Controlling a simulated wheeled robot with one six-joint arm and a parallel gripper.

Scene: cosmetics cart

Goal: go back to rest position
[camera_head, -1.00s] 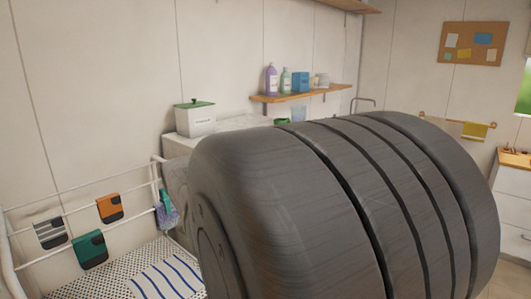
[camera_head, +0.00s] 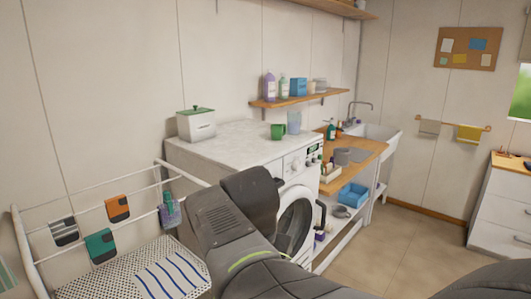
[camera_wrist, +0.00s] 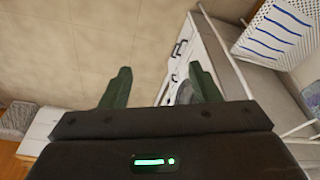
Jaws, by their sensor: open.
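My gripper (camera_wrist: 161,84) shows in the wrist view with its two dark green fingers spread apart. Nothing is between them, and tiled floor and part of the white furniture lie beyond. In the head view my dark grey arm crosses the lower middle, in front of the washing machine (camera_head: 295,218). The fingers cannot be made out in that view.
A white drying rack (camera_head: 90,192) with hanging cloths stands at left. A wooden cart (camera_head: 362,150) and sink (camera_head: 372,134) lie beyond. Floor (camera_head: 400,245) at right is clear.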

